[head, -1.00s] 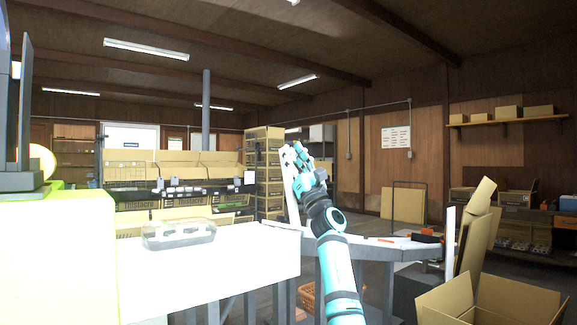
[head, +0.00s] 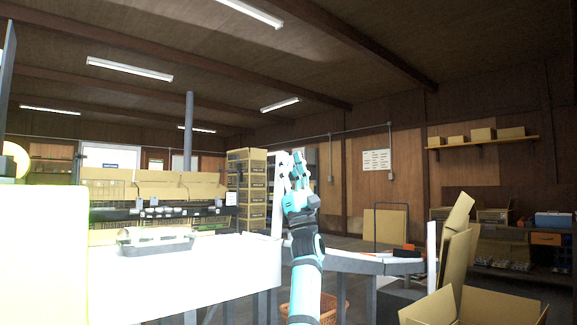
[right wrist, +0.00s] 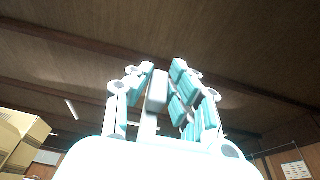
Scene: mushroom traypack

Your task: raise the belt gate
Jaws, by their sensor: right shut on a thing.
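The belt gate (head: 277,205) is a narrow white bar at the right end of the white belt in the head view; it stands nearly upright. My right gripper (head: 298,166) is at the top of the bar, fingers pointing up. In the right wrist view a white bar end (right wrist: 157,90) shows between the teal-padded fingers of my right gripper (right wrist: 160,85), which is shut on it. The fingers hide part of the contact. My left gripper is not in view.
The white belt top (head: 200,275) carries a clear-covered tray (head: 156,241) at its far side. A grey-legged table (head: 375,264) stands right of my arm, with an orange basket (head: 327,305) below. Open cardboard boxes (head: 470,308) fill the lower right.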

